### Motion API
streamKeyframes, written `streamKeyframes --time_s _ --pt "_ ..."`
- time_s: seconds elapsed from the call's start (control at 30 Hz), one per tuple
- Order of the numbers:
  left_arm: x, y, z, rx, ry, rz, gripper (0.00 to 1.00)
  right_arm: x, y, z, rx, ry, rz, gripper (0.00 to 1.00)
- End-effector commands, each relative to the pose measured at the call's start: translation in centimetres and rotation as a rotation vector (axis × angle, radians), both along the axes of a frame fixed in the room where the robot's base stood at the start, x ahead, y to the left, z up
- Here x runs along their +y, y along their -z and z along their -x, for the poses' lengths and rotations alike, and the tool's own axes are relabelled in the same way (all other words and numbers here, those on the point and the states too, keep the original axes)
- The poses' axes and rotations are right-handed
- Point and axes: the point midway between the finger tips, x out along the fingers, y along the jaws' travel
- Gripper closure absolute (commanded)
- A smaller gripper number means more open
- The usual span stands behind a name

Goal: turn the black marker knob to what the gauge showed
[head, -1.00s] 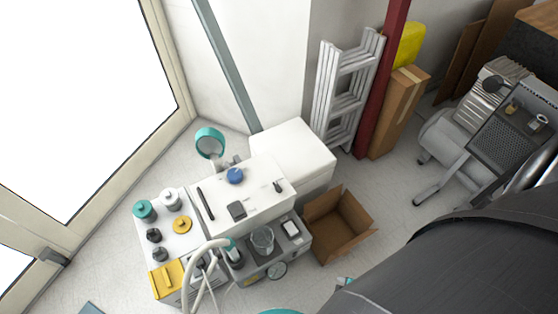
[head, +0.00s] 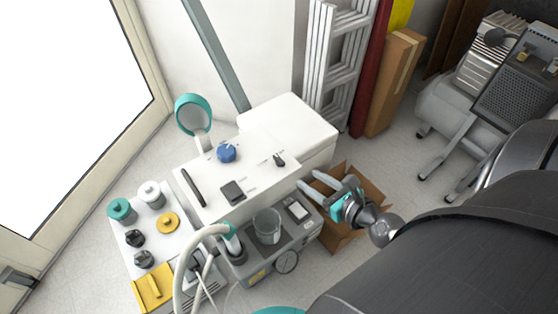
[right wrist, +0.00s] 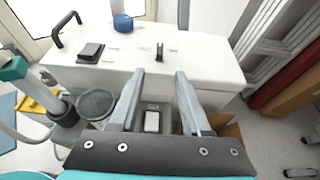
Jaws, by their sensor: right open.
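The black marker knob (head: 279,160) is small and stands on the white panel (head: 262,188), right of a round blue knob (head: 227,152). It also shows in the right wrist view (right wrist: 160,52), just beyond the fingertips and roughly centred between them. My right gripper (head: 311,181) is open and empty, right of the panel and apart from the knob. Its two grey fingers point toward the panel in the right wrist view (right wrist: 160,74). The round gauge (head: 286,261) is on the front of the grey unit; its reading is too small to tell. My left gripper is not in view.
A black switch (head: 232,191) and a black bar handle (head: 192,187) are also on the panel. A glass beaker (head: 267,226) stands on the grey unit (head: 258,257) in front. An open cardboard box (head: 337,238) lies below my right gripper. A ladder (head: 335,60) leans behind.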

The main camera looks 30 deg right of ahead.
Motion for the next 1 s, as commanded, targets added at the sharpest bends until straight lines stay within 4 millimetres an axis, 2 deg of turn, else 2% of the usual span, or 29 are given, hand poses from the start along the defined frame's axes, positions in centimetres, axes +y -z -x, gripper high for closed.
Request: streamKeyframes --time_s 0.4,0.63,1.0 --pt "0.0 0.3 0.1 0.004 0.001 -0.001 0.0 0.4 1.9 -4.8 -0.002 0.006 -0.006 0.53" --pt "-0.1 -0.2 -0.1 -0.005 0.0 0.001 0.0 0.6 3.3 -8.0 0.0 0.005 -0.007 0.53" --pt "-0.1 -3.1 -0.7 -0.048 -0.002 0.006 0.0 1.0 5.3 -12.5 0.001 0.005 -0.007 0.53"
